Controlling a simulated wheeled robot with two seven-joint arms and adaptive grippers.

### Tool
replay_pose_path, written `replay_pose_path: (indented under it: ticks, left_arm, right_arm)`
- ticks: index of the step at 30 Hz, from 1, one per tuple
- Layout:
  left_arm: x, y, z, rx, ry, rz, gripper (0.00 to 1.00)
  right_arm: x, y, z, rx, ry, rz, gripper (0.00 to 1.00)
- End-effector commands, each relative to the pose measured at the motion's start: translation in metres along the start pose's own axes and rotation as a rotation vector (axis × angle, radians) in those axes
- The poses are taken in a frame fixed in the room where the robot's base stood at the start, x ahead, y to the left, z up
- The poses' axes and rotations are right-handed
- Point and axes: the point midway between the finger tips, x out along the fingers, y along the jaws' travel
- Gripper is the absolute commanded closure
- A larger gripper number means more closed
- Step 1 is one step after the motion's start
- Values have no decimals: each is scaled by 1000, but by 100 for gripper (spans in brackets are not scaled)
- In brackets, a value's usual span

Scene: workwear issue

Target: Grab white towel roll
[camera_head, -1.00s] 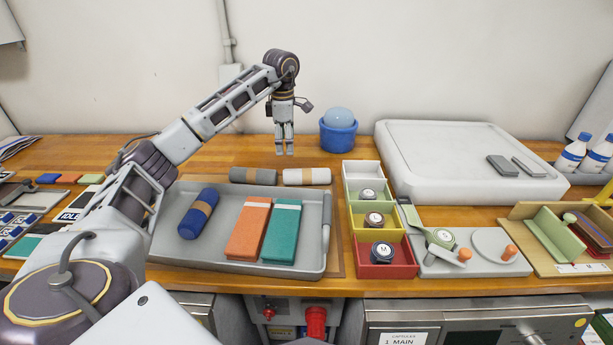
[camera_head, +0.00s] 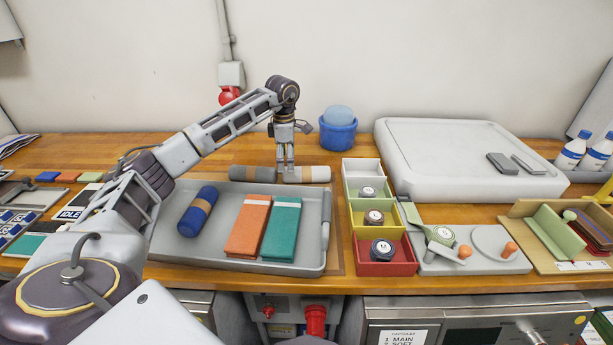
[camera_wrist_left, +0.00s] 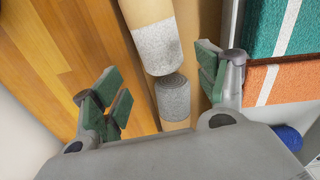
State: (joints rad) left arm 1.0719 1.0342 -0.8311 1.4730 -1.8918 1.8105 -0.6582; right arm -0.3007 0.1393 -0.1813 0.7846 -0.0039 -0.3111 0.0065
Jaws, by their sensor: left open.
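The white towel roll (camera_head: 312,174) with a beige band lies on the wooden counter behind the grey tray. In the left wrist view the white roll (camera_wrist_left: 168,48) runs off the top edge. My left gripper (camera_head: 285,176) points down and is open, at the white roll's left end. In the left wrist view the open fingers of my left gripper (camera_wrist_left: 160,92) stand apart on either side of where the two rolls meet. The grey towel roll (camera_head: 245,173) lies in line to the left; its end (camera_wrist_left: 173,95) shows close to the white one. My right gripper is not in view.
The grey tray (camera_head: 170,250) in front holds a blue roll (camera_head: 198,212), an orange towel (camera_head: 248,226) and a teal towel (camera_head: 282,230). A blue tub (camera_head: 338,135) stands behind to the right. Colored bins (camera_head: 346,215) stand right of the tray.

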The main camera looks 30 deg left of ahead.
Motion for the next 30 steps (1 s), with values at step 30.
replay_pose_path:
  ticks: [30]
  left_arm:
    - [53, -4, 5, 0, 1, -1, 27]
  right_arm:
    - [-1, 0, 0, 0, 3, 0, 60]
